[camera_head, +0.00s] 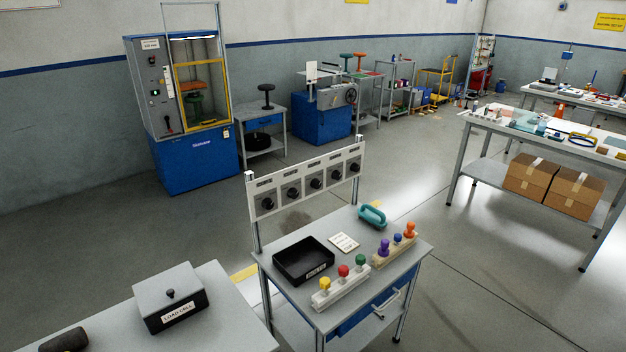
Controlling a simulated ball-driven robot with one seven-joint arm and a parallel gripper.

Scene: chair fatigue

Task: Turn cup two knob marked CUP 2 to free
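A pale panel (304,180) with a row of several black knobs stands on two posts at the back of a small grey bench (300,312). The knobs include a leftmost one (268,203), a second from left (292,193) and a middle one (316,183). Small labels sit above the knobs, but they are too small to read, so I cannot tell which is marked CUP 2. The knob pointers' directions are also too small to tell. My gripper does not show in this view.
The bench holds a black tray (304,261), a teal handle (372,215), a white card (343,243) and two racks of coloured knobs (340,292). A load cell box (171,298) is on a table at lower left. Open floor (110,240) lies left of the panel.

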